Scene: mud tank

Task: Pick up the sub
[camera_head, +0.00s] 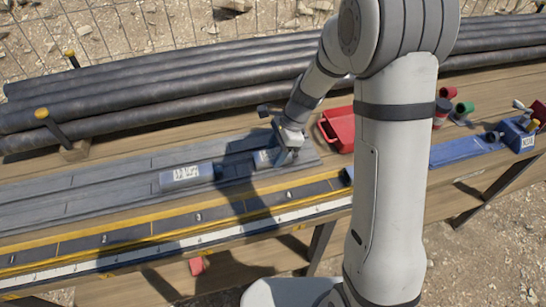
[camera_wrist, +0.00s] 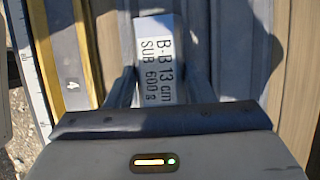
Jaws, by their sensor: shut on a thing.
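The sub, a short grey cylinder with a white label reading "B-B 13 cm SUB 600 g", is between my fingers in the wrist view (camera_wrist: 158,62). In the head view its pale label (camera_head: 264,157) shows just left of my gripper (camera_head: 285,155). My gripper (camera_wrist: 158,88) is shut on the sub, one dark finger on each side. The sub is at or close above the grey-blue grooved rack; I cannot tell whether it touches it. Its lower end is hidden by my gripper.
Another labelled cylinder (camera_head: 186,175) lies on the grooved rack (camera_head: 90,187) to the left. A red tray (camera_head: 337,128) is behind and right of my gripper. Long dark pipes (camera_head: 150,95) run along the back. A yellow-edged numbered scale (camera_head: 150,232) runs along the front.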

